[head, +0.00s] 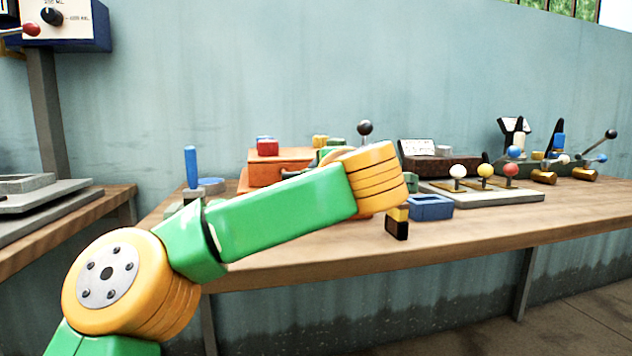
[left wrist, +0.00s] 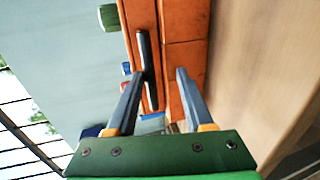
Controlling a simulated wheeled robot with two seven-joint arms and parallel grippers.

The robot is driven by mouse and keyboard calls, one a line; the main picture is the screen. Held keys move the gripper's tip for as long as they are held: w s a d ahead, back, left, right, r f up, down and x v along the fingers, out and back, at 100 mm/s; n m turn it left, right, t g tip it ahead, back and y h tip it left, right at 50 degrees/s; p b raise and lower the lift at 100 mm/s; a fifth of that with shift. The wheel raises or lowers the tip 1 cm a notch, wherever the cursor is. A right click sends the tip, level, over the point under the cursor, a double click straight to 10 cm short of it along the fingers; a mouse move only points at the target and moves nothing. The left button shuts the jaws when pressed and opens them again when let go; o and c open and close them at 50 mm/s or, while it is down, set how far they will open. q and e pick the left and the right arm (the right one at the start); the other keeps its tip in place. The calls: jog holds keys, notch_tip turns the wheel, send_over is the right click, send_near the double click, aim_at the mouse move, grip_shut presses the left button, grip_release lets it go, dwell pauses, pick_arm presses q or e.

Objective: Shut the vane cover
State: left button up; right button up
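An orange box-shaped housing (head: 268,172) stands on the workbench behind my left forearm, which hides much of it. In the left wrist view, orange panels (left wrist: 184,50) with a seam between them fill the middle, and a dark bar handle (left wrist: 148,62) stands out from them. I cannot tell for sure which panel is the vane cover. My left gripper (left wrist: 160,75) is open, its fingers apart. The dark handle lies close to the left-hand finger's tip; I cannot tell whether they touch. The head view hides this gripper. My right gripper is in neither view.
The workbench (head: 310,258) carries a blue tray (head: 430,207), a black-and-yellow block (head: 397,223), a board with white, yellow and red knobs (head: 475,196), and levers at the far right (head: 600,140). A blue upright handle (head: 191,167) stands left. The bench front is mostly clear.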

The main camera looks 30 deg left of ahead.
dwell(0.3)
pick_arm(q)
jog(key=v, duration=0.7)
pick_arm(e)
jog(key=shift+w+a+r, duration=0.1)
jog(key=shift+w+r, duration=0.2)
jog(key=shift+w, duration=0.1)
